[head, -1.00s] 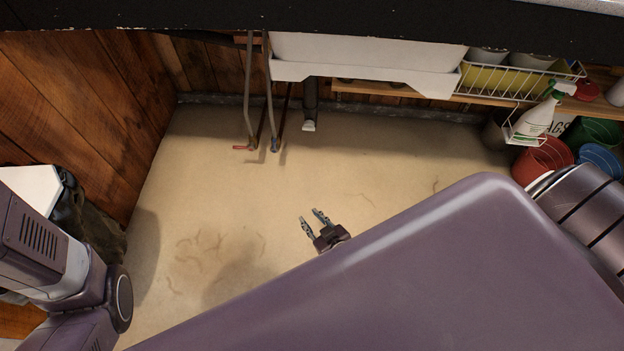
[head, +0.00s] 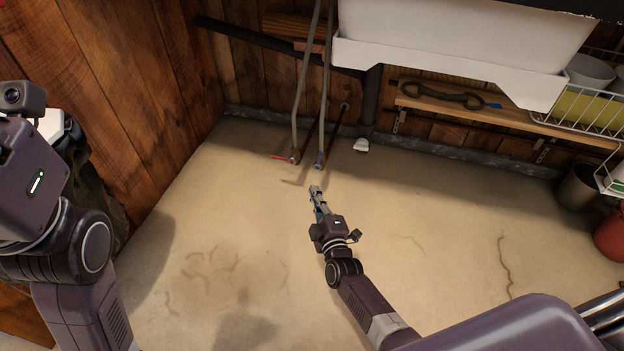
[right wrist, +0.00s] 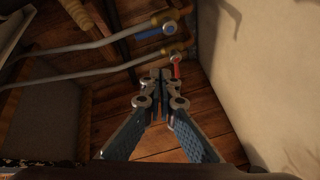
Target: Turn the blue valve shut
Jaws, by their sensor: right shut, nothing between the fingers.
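The blue valve (head: 319,159) is at the lower end of the right one of two grey pipes under the sink. In the right wrist view its blue lever (right wrist: 150,33) lies roughly in line with its pipe, beside a brass fitting. My right gripper (head: 315,189) is shut and empty, a little in front of and below the valve, apart from it. In the right wrist view the closed fingertips (right wrist: 160,75) point toward the valves, with the blue lever beyond them. My left arm shows at the left edge; its fingers do not show.
A red valve lever (head: 281,157) is just left of the blue one; in the right wrist view it (right wrist: 177,68) stands across its pipe, close to my fingertips. A white sink (head: 440,65) and a dark drain pipe (head: 371,100) are close on the right.

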